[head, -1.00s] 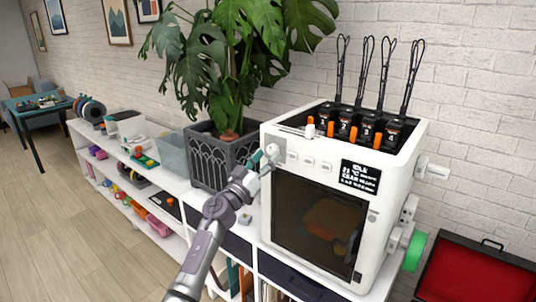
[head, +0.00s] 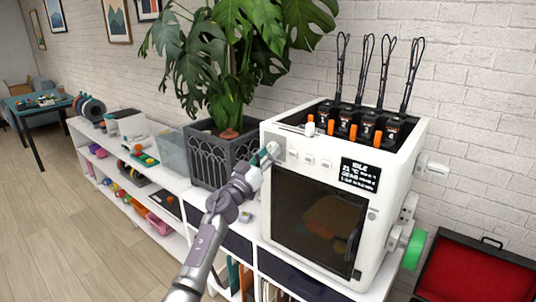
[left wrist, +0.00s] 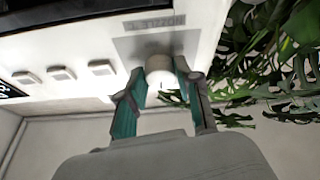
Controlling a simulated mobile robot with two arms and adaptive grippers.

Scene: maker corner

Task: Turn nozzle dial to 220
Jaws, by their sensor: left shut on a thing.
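The white 3D printer (head: 392,190) stands on the shelf unit, its dark door closed. The nozzle dial (left wrist: 159,70) is a round white knob on a grey plate at the printer's upper front left corner. My left gripper (head: 268,153) reaches it from the front, and in the head view it mostly hides the dial. In the left wrist view the teal fingers of my left gripper (left wrist: 161,80) are shut on the dial's sides. The dial's setting cannot be read. The printer's display (head: 360,175) shows small text with IDLE on top. My right gripper is out of view.
A large plant in a dark grey pot (head: 213,160) stands close left of the printer. White buttons (head: 309,159) lie right of the dial. An open red-lined case (head: 475,280) is at the lower right. A clear bin (head: 172,150) stands left of the pot.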

